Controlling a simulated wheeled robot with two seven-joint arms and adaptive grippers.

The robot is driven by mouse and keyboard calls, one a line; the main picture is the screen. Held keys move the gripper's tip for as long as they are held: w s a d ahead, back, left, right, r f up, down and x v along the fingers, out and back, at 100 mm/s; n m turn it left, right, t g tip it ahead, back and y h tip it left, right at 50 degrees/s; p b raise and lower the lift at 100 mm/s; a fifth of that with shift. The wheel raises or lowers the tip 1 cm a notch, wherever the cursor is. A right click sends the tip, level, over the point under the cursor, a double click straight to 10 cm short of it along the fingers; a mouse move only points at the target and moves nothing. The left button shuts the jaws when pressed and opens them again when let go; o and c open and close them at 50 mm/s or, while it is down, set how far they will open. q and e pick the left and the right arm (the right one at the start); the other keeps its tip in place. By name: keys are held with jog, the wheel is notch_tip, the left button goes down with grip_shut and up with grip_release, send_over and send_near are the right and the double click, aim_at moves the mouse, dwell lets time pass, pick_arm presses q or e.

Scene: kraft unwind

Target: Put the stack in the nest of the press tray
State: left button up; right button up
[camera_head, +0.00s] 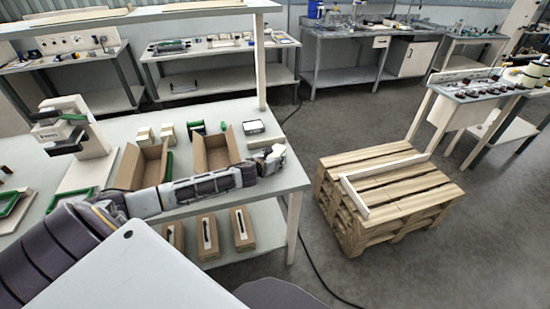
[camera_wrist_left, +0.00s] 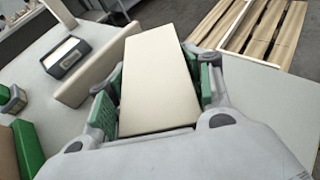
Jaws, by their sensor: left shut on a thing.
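My left gripper (camera_head: 272,158) is over the right end of the workbench. In the left wrist view its green-padded fingers (camera_wrist_left: 155,95) are shut on a cream rectangular stack (camera_wrist_left: 160,75). The fingers grip it along its two long sides, and its near end is close to the palm. In the head view the stack is too small to make out clearly. At the left of the bench stands a white press (camera_head: 88,140). A green-rimmed tray (camera_head: 84,199) lies at its base, partly hidden by my arm. My right gripper is out of view.
Two open cardboard boxes (camera_head: 218,150) stand mid-bench. A black-framed device (camera_head: 253,127) is behind my gripper, and it shows in the left wrist view (camera_wrist_left: 66,57) beside a pale bar (camera_wrist_left: 95,72). A shelf post (camera_head: 260,65) rises behind. A wooden pallet (camera_head: 400,205) stands right.

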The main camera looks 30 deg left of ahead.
pick_arm(q)
jog(key=o, duration=1.1)
jog(key=shift+f, duration=0.1)
jog(key=shift+s, duration=0.1)
jog(key=shift+v, duration=5.95)
